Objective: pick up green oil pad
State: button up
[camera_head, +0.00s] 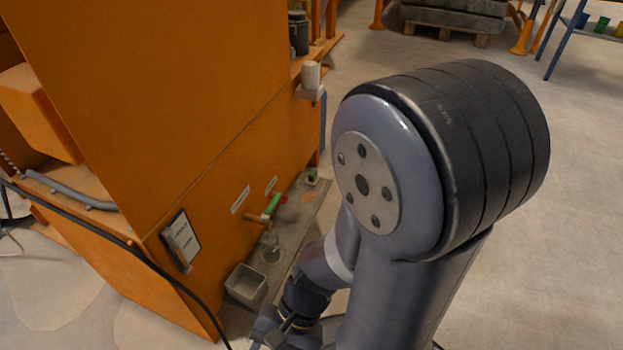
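A small green piece (272,206) shows at the side of the orange cabinet, above a narrow grey ledge. It sits beside a tan, peg-like part; I cannot tell whether it is the green oil pad. My gripper (272,336) is at the bottom edge of the view, partly cut off and small. It is below and apart from the green piece, near the grey bin. I cannot make out whether its fingers are open or shut, or whether they hold anything.
The orange cabinet (170,90) fills the left. Its ledge (296,222) carries a grey open bin (245,284), a clear jar (271,250) and a small dark-and-white item (312,177). A black cable (118,243) crosses the cabinet's lower left. Open floor (560,220) lies right.

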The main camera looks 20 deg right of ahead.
aim_at(313, 178)
jog(key=i+l, duration=0.25)
jog(key=i+l+u, duration=0.15)
jog(key=l, duration=0.3)
jog(key=i+l, duration=0.35)
jog(key=i+l+u, duration=0.15)
jog(key=l, duration=0.25)
jog(key=i+l, duration=0.25)
jog(key=l, duration=0.15)
jog(key=i+u, duration=0.05)
